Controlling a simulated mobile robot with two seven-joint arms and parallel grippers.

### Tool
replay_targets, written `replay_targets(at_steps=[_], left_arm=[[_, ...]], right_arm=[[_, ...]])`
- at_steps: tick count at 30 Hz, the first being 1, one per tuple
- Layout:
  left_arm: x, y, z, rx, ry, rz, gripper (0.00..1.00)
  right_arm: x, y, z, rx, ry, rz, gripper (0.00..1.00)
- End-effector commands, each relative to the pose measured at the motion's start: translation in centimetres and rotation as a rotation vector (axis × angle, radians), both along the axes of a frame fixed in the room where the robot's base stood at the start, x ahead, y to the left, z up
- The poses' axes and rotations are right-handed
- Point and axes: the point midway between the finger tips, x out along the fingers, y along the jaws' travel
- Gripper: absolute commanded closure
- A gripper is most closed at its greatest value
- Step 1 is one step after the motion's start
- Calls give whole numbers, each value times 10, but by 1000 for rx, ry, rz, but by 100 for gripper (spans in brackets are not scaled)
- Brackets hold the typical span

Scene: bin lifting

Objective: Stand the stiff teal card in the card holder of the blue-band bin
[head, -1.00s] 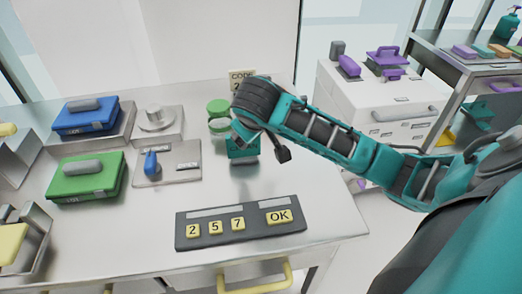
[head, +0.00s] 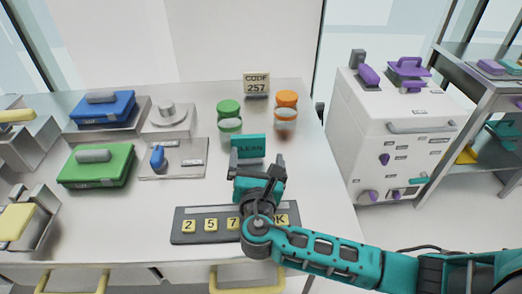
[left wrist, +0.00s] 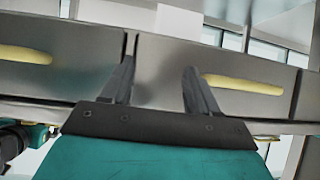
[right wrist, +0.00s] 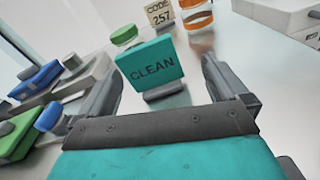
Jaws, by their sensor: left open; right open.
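The stiff teal card (head: 249,145), lettered CLEAN, stands upright on the metal table. In the right wrist view the card (right wrist: 150,66) stands in a small grey stand (right wrist: 166,91). My right gripper (head: 259,168) is open and empty on the near side of the card, pointing at it. The card shows ahead, between the lines of its two fingers, with no visible contact. My left gripper (left wrist: 159,70) is open and empty in the left wrist view, facing a metal drawer front. I cannot make out the blue-band bin or its card holder in these frames.
A keypad (head: 207,226) lies below my right gripper. Blue (head: 102,109) and green (head: 96,165) cases are at left. A white cabinet (head: 360,125) stands right.

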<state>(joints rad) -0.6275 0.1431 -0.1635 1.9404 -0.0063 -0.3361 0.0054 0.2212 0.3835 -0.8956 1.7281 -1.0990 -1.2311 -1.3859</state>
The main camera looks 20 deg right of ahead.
Motion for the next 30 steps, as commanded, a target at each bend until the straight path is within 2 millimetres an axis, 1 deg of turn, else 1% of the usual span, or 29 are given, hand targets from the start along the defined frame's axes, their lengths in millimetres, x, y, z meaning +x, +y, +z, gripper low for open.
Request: replay_targets(at_steps=[1,3,7,14,20,24,30], left_arm=[[0,0,0,0,0,0,40],[0,0,0,0,0,0,40],[0,0,0,0,0,0,40],[0,0,1,1,0,1,40],[0,0,4,0,-1,1,40],[1,0,5,0,-1,1,40],[2,1,5,0,-4,2,40]], right_arm=[[-3,9,-2,-68,4,27,0],[-5,17,-2,-142,6,53,0],[-4,23,-1,-208,5,74,0],[19,17,2,-214,4,74,0],[47,11,11,-212,4,72,0],[62,6,9,-212,5,72,0],[66,5,8,-210,7,73,0]])
